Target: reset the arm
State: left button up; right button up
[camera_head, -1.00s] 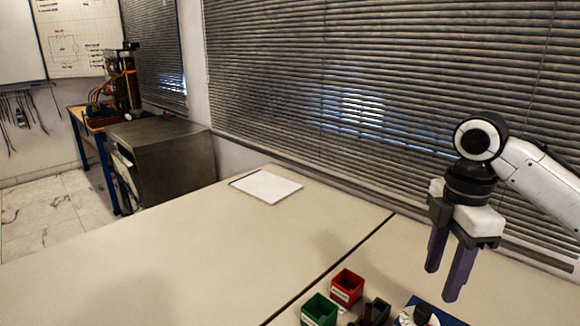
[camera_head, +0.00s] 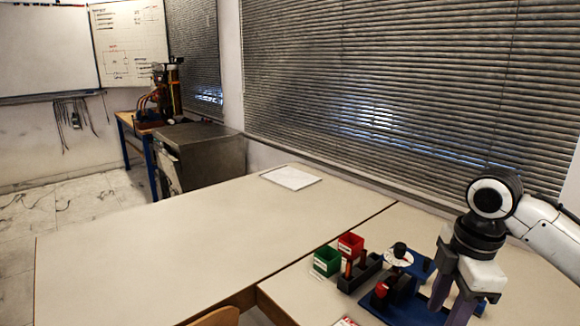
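My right gripper (camera_head: 456,300) comes in from the right on a white arm (camera_head: 548,235). It points down at the lower right, with its two purple fingers apart and nothing seen between them. Its fingertips run near the bottom edge of the picture. The gripper hides the right part of the rig. I cannot tell whether the fingers touch it. My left gripper is not in view.
A green bin (camera_head: 327,261), a red bin (camera_head: 350,246) and a dark holder (camera_head: 359,273) stand left of the rig. A white sheet (camera_head: 291,178) lies farther back. The left table (camera_head: 160,250) is mostly clear. A metal cabinet (camera_head: 206,158) stands behind it.

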jog(key=s+a+f+m+t+y, duration=0.25)
jog(key=a+f, duration=0.45)
jog(key=f, duration=0.4)
jog(key=s+a+f+m+t+y, duration=0.1)
jog(key=a+f+m+y, duration=0.15)
jog(key=a+f, duration=0.7)
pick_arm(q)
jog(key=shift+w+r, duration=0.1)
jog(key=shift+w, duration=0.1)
pick_arm(e)
jog(key=s+d+f+m+t+h, duration=0.1)
jog(key=s+d+f+m+t, duration=0.1)
jog(key=s+f, duration=0.4)
jog(key=s+d+f+m+t+h, duration=0.2)
jog(key=s+d+f+m, duration=0.3)
jog(key=s, duration=0.6)
jog(key=f+m, duration=0.1)
jog(key=m, duration=0.1)
jog(key=shift+s+m, duration=0.3)
jog(key=shift+s, duration=0.05)
